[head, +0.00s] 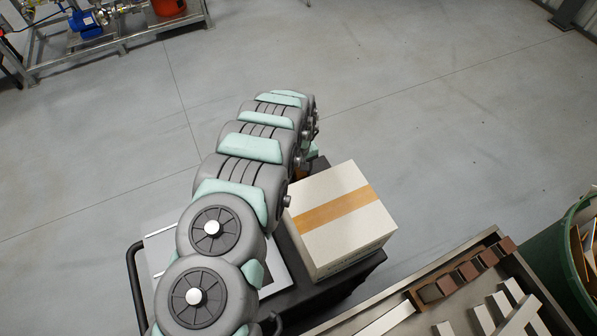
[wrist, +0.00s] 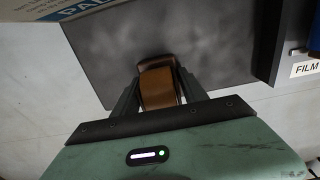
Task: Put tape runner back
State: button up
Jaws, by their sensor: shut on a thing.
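My gripper (wrist: 160,98) is shut on a brown, rounded thing, which looks like the tape runner (wrist: 158,88), in the wrist view. It sits between the two dark fingers, above a dark grey, mottled surface (wrist: 205,45). I cannot tell whether it touches that surface. In the head view my arm hides most of the gripper, and only a small brown patch (head: 301,172) shows beside the arm near the carton.
A taped carton (head: 340,220) stands on a black cart (head: 355,285). In the wrist view, its printed side (wrist: 50,12) is at the upper left, and a "FILM" label (wrist: 305,69) is at the right. A metal-edged bench (head: 450,250) and green bin (head: 545,245) stand right.

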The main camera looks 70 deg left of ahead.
jog(key=o, duration=1.4)
jog(key=shift+r, duration=0.1)
notch_tip(320, 180, up, 11)
jog(key=shift+r+p, duration=0.1)
jog(key=shift+p, duration=0.55)
jog(key=shift+r+p, duration=0.45)
jog(key=shift+r, duration=0.05)
